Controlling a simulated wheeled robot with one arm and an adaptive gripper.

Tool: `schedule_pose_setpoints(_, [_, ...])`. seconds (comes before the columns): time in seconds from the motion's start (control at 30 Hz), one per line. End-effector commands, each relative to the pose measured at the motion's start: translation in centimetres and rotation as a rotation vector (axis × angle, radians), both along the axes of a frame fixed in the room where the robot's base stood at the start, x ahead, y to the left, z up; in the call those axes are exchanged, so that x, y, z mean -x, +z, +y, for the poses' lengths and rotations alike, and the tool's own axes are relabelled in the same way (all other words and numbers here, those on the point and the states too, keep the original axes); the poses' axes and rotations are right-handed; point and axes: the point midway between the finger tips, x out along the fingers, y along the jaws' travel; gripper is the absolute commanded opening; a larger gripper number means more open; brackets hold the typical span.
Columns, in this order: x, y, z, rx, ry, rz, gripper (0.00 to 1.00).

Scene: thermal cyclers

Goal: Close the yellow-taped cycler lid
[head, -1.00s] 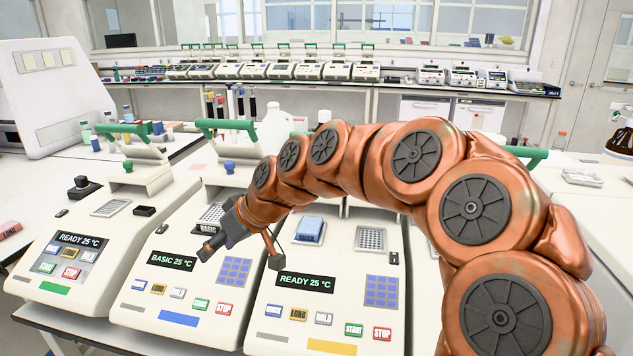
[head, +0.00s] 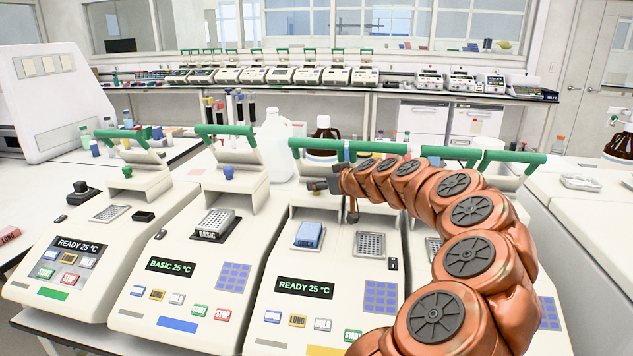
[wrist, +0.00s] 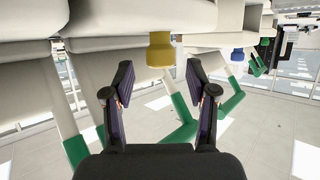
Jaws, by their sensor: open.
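The cycler with a yellow strip (head: 329,350) on its front shows READY 25 °C. Its lid stands raised, with a green handle (head: 316,149) at the top. A blue block (head: 309,234) and a metal well plate (head: 370,244) sit on its deck. My gripper (head: 318,185) is in front of the raised lid, partly hidden by my own arm. In the wrist view my gripper (wrist: 160,75) is open and empty. A yellow knob (wrist: 160,50) shows between and beyond its fingers, apparently apart from them.
Neighbouring cyclers with blue (head: 177,324) and green (head: 52,294) strips stand to the left, lids raised. Another, partly behind my arm, stands to the right. A white jug (head: 273,145) and brown bottle (head: 323,135) stand behind.

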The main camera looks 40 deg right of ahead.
Motion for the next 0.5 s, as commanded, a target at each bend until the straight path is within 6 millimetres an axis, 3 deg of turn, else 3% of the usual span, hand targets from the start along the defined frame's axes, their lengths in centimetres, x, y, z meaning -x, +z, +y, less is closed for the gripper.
schedule_pose_setpoints(0.2, [-2.2, -0.9, -0.2, -0.002, 0.003, 0.003, 0.57])
schedule_pose_setpoints(0.5, [-2.8, -1.2, -0.4, 0.001, 0.000, 0.001, 0.57])
